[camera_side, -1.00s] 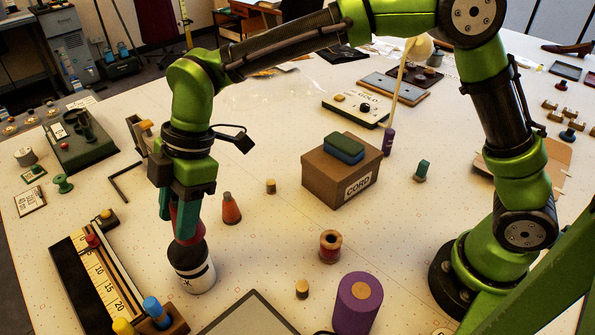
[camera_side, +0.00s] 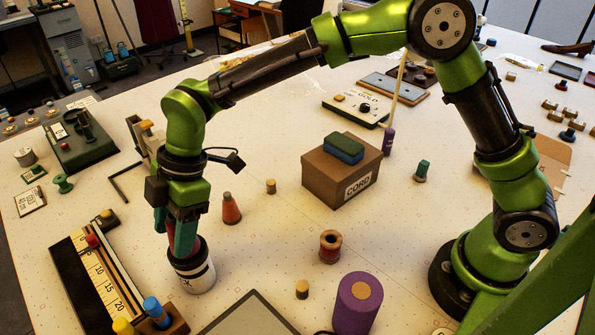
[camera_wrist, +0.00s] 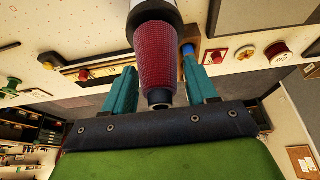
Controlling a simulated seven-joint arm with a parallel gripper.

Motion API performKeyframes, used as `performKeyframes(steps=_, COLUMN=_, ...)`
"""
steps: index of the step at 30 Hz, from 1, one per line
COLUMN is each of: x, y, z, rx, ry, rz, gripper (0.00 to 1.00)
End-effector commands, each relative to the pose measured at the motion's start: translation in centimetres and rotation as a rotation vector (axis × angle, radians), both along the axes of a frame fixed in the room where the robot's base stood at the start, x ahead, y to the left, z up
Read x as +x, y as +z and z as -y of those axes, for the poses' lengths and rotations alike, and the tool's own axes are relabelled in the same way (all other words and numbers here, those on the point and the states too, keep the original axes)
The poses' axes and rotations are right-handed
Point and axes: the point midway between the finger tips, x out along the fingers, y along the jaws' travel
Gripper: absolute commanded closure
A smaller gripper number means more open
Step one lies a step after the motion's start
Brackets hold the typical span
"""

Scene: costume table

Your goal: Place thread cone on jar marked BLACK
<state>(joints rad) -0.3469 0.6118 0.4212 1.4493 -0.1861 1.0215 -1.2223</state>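The red thread cone (camera_wrist: 158,55) stands with its wide end against the top of the jar in the wrist view, its narrow end toward my gripper. In the side view the cone is mostly hidden behind my fingers. The jar (camera_side: 197,277) is white with a dark top; only the end of its lettering, which looks like a K, shows. It also appears at the top of the wrist view (camera_wrist: 150,9). My gripper (camera_side: 174,232) is over the jar, its teal fingers spread on either side of the cone. Gaps seem to show between the fingers and the cone.
A ruler box (camera_side: 95,275) with colored pegs lies to the left.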

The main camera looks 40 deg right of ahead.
Motion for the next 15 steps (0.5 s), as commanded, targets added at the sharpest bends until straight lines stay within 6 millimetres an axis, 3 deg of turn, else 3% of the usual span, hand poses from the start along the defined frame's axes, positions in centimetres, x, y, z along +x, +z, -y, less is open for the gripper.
performKeyframes(steps=10, x=0.0, y=0.1, z=0.0, rx=0.001, ry=0.001, rz=0.001, gripper=0.32)
performKeyframes(steps=15, x=0.1, y=1.6, z=0.5, rx=0.002, ry=-0.001, rz=0.004, gripper=0.32)
